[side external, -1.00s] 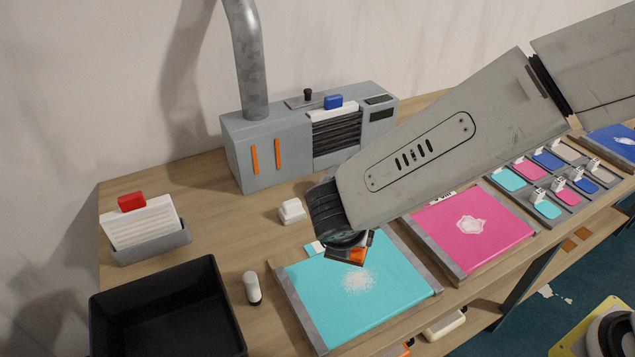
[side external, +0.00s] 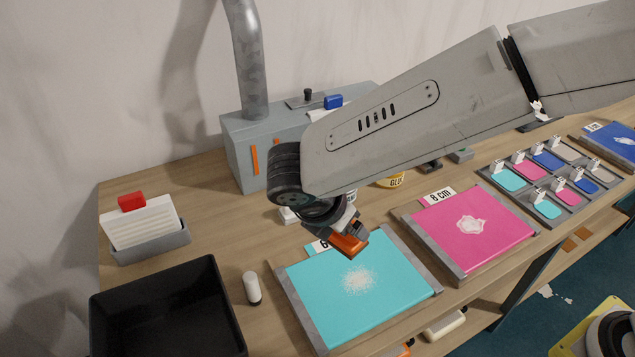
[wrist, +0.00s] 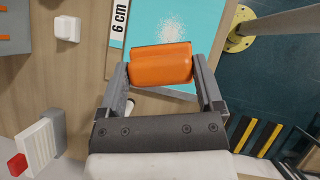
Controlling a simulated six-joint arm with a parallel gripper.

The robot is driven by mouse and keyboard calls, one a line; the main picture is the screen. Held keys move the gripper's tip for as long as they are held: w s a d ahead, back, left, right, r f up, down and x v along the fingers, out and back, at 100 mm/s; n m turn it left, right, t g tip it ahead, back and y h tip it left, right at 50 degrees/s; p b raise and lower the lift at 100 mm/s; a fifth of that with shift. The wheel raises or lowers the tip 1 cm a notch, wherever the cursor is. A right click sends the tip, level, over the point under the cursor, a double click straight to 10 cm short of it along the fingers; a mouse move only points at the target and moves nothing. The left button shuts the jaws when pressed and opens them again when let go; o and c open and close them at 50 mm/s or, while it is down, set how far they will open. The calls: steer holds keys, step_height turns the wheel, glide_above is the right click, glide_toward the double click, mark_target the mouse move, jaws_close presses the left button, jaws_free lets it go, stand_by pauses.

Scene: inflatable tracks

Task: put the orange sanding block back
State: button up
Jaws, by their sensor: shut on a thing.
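The orange sanding block (wrist: 160,65) is between my gripper's two fingers in the wrist view. In the side view the block (side external: 349,243) shows below my wrist, above the back edge of the turquoise panel. My gripper (side external: 352,236) is shut on the block; both fingers also show in the wrist view (wrist: 161,72). The turquoise panel (side external: 340,305) lies on the bench with a pale scuffed patch (side external: 358,279) in its middle. Its label reads 6 cm in the wrist view (wrist: 119,22). I cannot tell whether the block touches the panel.
A pink panel (side external: 485,240) labelled 8 cm lies to the right, then a tray of colour samples (side external: 555,190). A black bin (side external: 215,290), a white-capped bottle (side external: 252,288) and a card holder (side external: 150,248) stand left. A grey machine (side external: 240,160) stands behind.

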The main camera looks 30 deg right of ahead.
steer(key=m+g, duration=0.1)
steer(key=m, duration=0.1)
steer(key=m+g, duration=0.1)
steer(key=m, duration=0.1)
steer(key=a+f+m+g, duration=0.1)
steer(key=m+g, duration=0.1)
steer(key=shift+w+a+m, duration=0.1)
steer(key=shift+w+m, duration=0.2)
steer(key=shift+w, duration=0.05)
steer(key=m+g, duration=0.1)
steer(key=m, duration=0.1)
steer(key=m+g+y, duration=0.1)
steer(key=m, duration=0.1)
steer(key=a+m, duration=0.1)
steer(key=m, duration=0.1)
steer(key=shift+w+f+g+y, duration=0.15)
steer(key=shift+w+g+y, duration=0.15)
steer(key=shift+w+g, duration=0.1)
steer(key=w+a+r+m+t+y, duration=0.1)
steer(key=w+m+t+y, duration=0.3)
steer(key=m, duration=1.3)
steer(key=w+a+r+m+t+y, duration=0.1)
steer(key=w+m+t+y, duration=0.4)
steer(key=m, duration=1.3)
steer(key=shift+w+a+r+m+y, duration=0.15)
steer(key=shift+w+a+m+y, duration=0.15)
steer(key=shift+a, duration=0.15)
steer(key=shift+w+m, duration=0.1)
steer(key=shift+m, duration=0.2)
steer(key=shift+f, duration=2.5)
